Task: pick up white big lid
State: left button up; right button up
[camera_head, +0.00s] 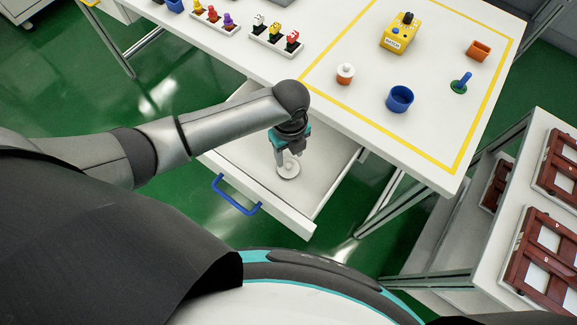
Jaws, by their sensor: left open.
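A round white lid (289,171) with a small knob lies in the open white drawer (237,165) under the table. My left gripper (285,160) points down into the drawer, right over the lid. Its fingers are open, with the lid's knob close to the fingertips. I cannot tell whether they touch it. My left arm comes in from the left and crosses over the drawer. My right gripper is not in the picture.
The drawer has a blue handle (235,196). Shelves with brown frames (543,256) stand at the right.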

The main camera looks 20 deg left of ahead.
aim_at(288, 165)
pick_arm(q)
jog(key=f, duration=0.2)
jog(key=f+b, duration=0.1)
jog(key=f, duration=0.1)
jog(key=shift+s, duration=0.25)
jog(key=shift+c, duration=0.2)
jog(key=shift+a+r, duration=0.1)
grip_shut()
